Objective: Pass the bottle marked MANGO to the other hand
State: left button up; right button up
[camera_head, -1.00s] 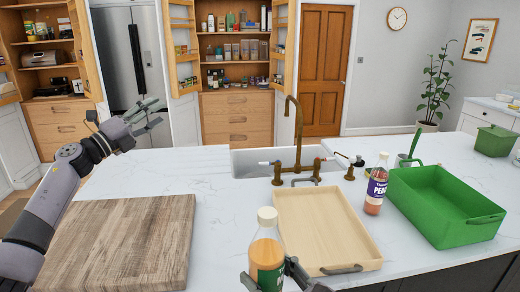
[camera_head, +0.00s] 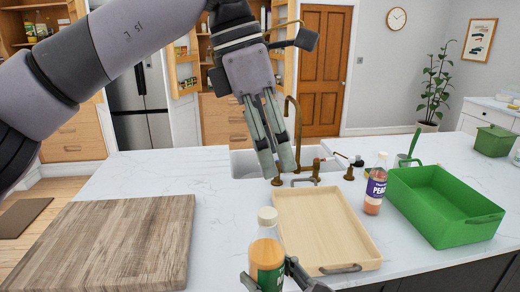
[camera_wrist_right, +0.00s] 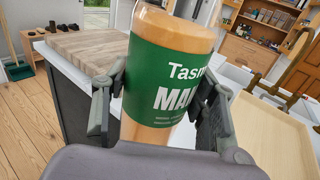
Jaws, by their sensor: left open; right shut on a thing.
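The MANGO bottle (camera_head: 267,251) has a white cap, orange contents and a green label; it is at the bottom middle of the head view. My right gripper (camera_head: 275,280) is shut around it, low on its body. In the right wrist view the bottle (camera_wrist_right: 168,75) fills the middle, label lettering partly cut, between the two fingers of the right gripper (camera_wrist_right: 160,115). My left gripper (camera_head: 280,172) is open and empty, pointing down above the bottle, in front of the sink in the picture. It is apart from the bottle.
A wooden tray (camera_head: 322,228) lies just right of the bottle. A second bottle with a purple label (camera_head: 375,188) stands between it and a green crate (camera_head: 440,222). A wooden board (camera_head: 118,240) lies at left. A brass tap (camera_head: 297,120) rises at the sink.

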aim_at(266, 212)
jog(key=shift+a+r, duration=0.1)
pick_arm(q)
jog(key=shift+s+a+f+y, duration=0.2)
jog(key=shift+s+a+y, duration=0.1)
jog(key=shift+a+y, duration=0.15)
jog(key=shift+s+a+f+y, duration=0.2)
jog(key=shift+s+a+y, duration=0.05)
jog(key=shift+a+y, duration=0.2)
jog(key=f, duration=0.3)
jog(key=d+f, duration=0.1)
jog(key=f, duration=0.7)
jog(key=shift+w+d+f, duration=0.1)
jog(key=shift+d+f, duration=0.05)
jog(key=shift+d, duration=0.05)
pick_arm(e)
jog(key=shift+w, duration=0.1)
pick_arm(q)
jog(key=shift+c, duration=0.5)
grip_shut()
pick_arm(e)
jog(key=o, duration=1.8)
